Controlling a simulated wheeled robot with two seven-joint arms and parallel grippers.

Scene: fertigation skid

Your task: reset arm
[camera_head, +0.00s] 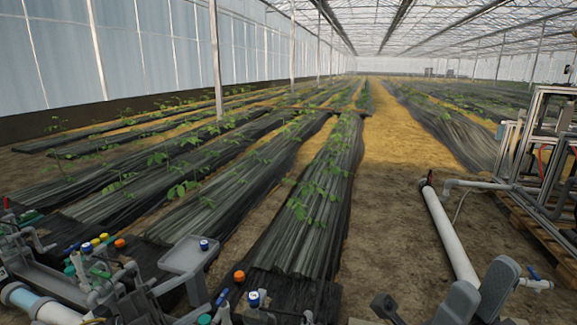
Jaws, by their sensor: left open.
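Low at the left stands a crowded set of pipe fittings and valves (100,268) with blue, yellow and orange caps. My left gripper is low in the picture and hard to tell from these fittings; it is open, and I see nothing held. Grey rounded parts (497,287) at the lower right look like part of my right arm. A small dark block (385,306) is beside them. I cannot make out the right gripper's jaws.
A white pipe (447,232) runs along the ground at right. A metal frame (540,150) stands on a wooden pallet at far right. Black-covered plant rows (310,200) stretch away; the bare soil path (385,205) is clear.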

